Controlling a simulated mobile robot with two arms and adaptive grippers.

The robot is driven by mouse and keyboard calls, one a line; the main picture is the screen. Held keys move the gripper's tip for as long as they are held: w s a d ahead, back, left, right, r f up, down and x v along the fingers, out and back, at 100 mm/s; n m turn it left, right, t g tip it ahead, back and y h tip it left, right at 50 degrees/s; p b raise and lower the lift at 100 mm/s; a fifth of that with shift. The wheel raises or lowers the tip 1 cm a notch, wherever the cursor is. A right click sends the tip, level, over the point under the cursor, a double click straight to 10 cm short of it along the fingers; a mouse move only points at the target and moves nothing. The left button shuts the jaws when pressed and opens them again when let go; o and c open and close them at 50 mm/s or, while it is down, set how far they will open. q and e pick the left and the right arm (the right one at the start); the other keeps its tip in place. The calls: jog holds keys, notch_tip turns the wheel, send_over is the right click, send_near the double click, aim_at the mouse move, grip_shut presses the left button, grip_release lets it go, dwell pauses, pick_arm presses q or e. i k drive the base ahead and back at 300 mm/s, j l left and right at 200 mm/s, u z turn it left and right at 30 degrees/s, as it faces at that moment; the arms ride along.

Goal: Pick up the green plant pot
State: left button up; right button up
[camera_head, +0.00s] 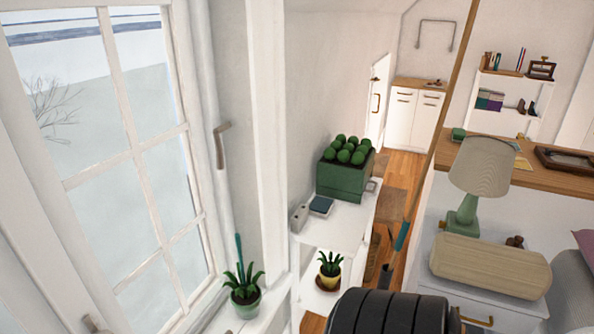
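A small green pot (245,304) with a spiky green plant stands on the white window sill at the bottom, left of centre. A larger green box planter (341,181) with several round green plants stands on top of the white shelf unit (331,224). I cannot tell from the picture alone which of the two the task means. Neither of my grippers shows in the head view.
The window (110,150) fills the left side. A small blue item (321,206) lies in front of the planter. A thin pole (437,140) crosses the view. A lamp (482,168) stands at right. A black ribbed cylinder (388,314) covers the bottom middle. Wooden floor shows beyond the shelf.

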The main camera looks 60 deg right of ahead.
aim_at(246, 301)
jog(key=z, duration=1.65)
